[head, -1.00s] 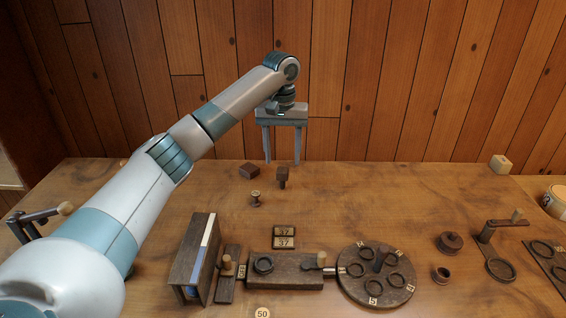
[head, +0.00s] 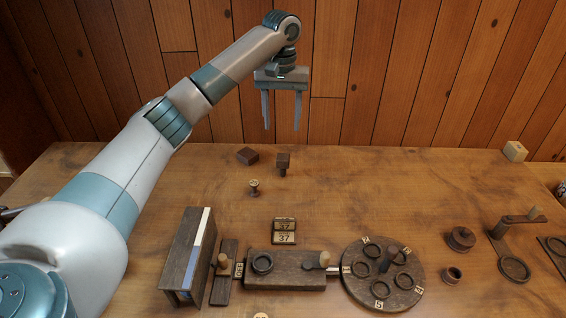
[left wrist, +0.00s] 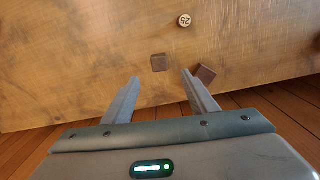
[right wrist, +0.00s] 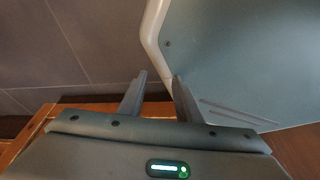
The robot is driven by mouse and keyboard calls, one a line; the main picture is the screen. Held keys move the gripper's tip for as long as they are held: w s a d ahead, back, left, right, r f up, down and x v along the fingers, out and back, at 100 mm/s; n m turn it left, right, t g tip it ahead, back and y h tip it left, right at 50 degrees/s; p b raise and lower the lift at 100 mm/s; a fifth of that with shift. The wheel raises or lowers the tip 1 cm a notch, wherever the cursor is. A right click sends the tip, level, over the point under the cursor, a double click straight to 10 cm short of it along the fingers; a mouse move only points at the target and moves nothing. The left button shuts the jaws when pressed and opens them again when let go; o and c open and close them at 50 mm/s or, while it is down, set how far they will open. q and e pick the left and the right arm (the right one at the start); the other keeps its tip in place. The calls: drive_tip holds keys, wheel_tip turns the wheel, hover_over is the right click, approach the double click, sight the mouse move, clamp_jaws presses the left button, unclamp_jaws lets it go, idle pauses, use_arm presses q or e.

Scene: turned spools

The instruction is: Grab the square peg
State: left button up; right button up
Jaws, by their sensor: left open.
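The square peg (head: 283,160) stands upright near the back of the table, with a dark square head on a thinner stem. In the left wrist view the square head (left wrist: 159,62) shows from above, just beyond and between my fingertips. My left gripper (head: 281,126) is open and empty, pointing down, and appears above the peg in the head view, apart from it. In the left wrist view its fingers (left wrist: 161,77) are spread with nothing between them. My right gripper (right wrist: 159,77) shows only in its own wrist view, fingers apart and empty, away from the peg.
A dark block (head: 247,155) lies left of the peg, and a small spool (head: 254,187) stands in front. The back right table is mostly clear.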

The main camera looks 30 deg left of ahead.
sight(282, 157)
use_arm(q)
wheel_tip(282, 157, down, 11)
drive_tip(key=p, duration=0.3)
drive_tip(key=shift+r, duration=0.1)
drive_tip(key=shift+f, duration=0.7)
use_arm(e)
drive_tip(key=s+d+g, duration=0.2)
drive_tip(key=s+d, duration=0.1)
drive_tip(key=s, duration=0.5)
drive_tip(key=shift+d+r+h, duration=0.15)
drive_tip(key=shift+r+h, duration=0.15)
drive_tip(key=shift+h, duration=0.1)
drive_tip(key=shift+w+r, duration=0.1)
use_arm(q)
drive_tip(key=shift+w+f, duration=0.1)
drive_tip(key=shift+f, duration=0.2)
wheel_tip(282, 157, down, 4)
drive_tip(key=shift+w+r+p, duration=0.1)
drive_tip(key=shift+w+p, duration=0.05)
drive_tip(key=shift+p, duration=0.9)
drive_tip(key=shift+f, duration=0.4)
use_arm(e)
wheel_tip(282, 157, up, 2)
use_arm(q)
drive_tip(key=shift+c, duration=0.3)
